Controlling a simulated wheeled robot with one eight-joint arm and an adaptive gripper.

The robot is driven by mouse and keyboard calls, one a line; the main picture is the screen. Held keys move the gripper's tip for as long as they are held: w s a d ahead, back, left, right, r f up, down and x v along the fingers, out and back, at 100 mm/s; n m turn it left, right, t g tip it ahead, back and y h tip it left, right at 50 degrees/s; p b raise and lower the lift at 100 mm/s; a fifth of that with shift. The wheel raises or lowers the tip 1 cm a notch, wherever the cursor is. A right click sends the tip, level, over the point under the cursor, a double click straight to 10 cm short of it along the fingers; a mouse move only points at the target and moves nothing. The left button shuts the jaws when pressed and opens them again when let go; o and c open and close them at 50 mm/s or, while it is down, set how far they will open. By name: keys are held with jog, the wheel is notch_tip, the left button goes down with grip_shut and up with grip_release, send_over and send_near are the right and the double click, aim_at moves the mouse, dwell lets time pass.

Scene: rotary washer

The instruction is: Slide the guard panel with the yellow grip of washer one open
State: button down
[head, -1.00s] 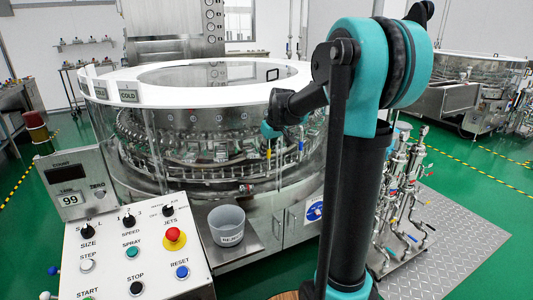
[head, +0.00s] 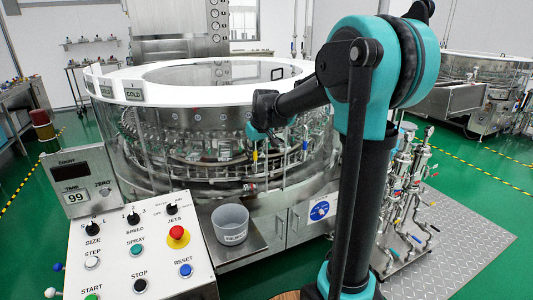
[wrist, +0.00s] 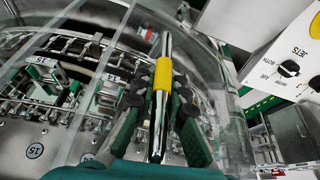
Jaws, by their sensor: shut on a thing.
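Washer one (head: 215,88) is the large round machine with a white top ring, a "1 COLD" sign and clear curved guards. The yellow grip (head: 255,155) is a sleeve on an upright metal bar at the washer's front. It also shows in the wrist view (wrist: 163,75). My gripper (head: 256,140) is at this bar, and in the wrist view its dark fingers (wrist: 161,100) close on it from both sides at the yellow sleeve. The clear guard panel (wrist: 205,60) shows around the bar. Its edges are hard to make out.
The control panel (head: 120,240) with buttons and knobs stands at the front left. The grey reject bucket (head: 231,224) sits on a ledge below the guards. Pipes and valves (head: 405,190) stand at the right. Several numbered bottle holders (wrist: 90,75) lie behind the clear guard.

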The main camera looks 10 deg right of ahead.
aim_at(210, 157)
jog(key=a, duration=1.6)
jog(key=shift+s, duration=0.4)
jog(key=w+a+m, duration=0.1)
jog(key=a, duration=0.6)
jog(key=w+a+m, duration=0.1)
jog(key=a, duration=0.6)
jog(key=w+a+m+h, duration=0.1)
jog(key=w+a, duration=0.1)
jog(key=a, duration=0.5)
jog(key=shift+a+m, duration=0.1)
jog(key=shift+m, duration=0.2)
jog(key=shift+w+a, duration=0.2)
jog(key=shift+a, duration=0.3)
jog(key=shift+w+a, duration=0.2)
jog(key=shift+a, duration=0.3)
jog(key=c, duration=1.5)
grip_release()
jog(key=shift+r, duration=0.1)
